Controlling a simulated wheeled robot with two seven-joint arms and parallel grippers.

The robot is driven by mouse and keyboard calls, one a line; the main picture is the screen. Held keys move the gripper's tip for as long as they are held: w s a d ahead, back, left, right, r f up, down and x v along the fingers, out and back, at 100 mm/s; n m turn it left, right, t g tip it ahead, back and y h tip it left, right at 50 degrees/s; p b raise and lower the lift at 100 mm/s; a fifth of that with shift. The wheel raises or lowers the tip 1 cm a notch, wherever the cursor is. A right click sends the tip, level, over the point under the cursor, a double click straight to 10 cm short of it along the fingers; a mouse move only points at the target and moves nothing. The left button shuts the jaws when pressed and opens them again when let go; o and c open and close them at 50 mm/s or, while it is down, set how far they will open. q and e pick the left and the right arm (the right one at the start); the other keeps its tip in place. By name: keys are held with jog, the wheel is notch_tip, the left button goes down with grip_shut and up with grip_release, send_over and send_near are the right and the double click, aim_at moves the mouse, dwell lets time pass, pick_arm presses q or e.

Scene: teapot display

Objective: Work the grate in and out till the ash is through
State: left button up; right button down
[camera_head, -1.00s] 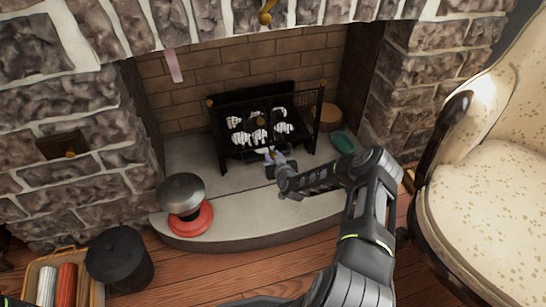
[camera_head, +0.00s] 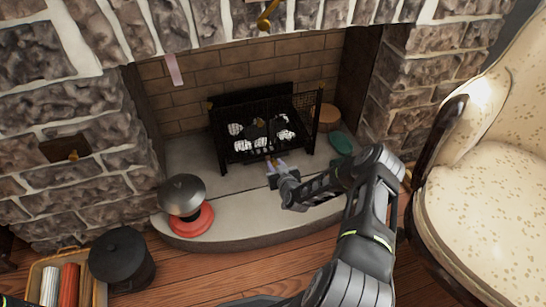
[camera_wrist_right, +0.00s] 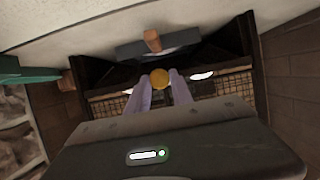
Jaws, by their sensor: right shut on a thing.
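The black iron grate (camera_head: 223,152) stands in the brick fireplace, with a mesh basket above. White-ashed coals (camera_head: 283,137) and darker lumps lie in it. My right gripper (camera_head: 274,163) is low at the grate's front. In the right wrist view its two pale fingers (camera_wrist_right: 159,90) are shut on a round brass knob (camera_wrist_right: 160,78), with the dark grate frame (camera_wrist_right: 95,75) behind it. Ash beneath the coals cannot be made out. My left gripper is not in view.
A stone hearth (camera_head: 240,215) lies in front. A green oval thing (camera_head: 340,143) and round wooden piece (camera_head: 327,113) are right of the grate. A black pot (camera_head: 120,258) and cream armchair (camera_head: 485,200) flank the floor.

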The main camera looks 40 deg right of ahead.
jog(key=shift+s+a+f, duration=0.1)
jog(key=shift+s+f, duration=0.05)
jog(key=shift+s, duration=0.05)
jog(key=c, duration=1.1)
grip_release()
jog(key=shift+c, duration=0.2)
jog(key=shift+s+r, duration=0.1)
jog(key=shift+r, duration=0.1)
jog(key=p+v, duration=0.3)
jog(key=v, duration=0.4)
jog(key=shift+s, duration=0.25)
jog(key=shift+a, duration=0.1)
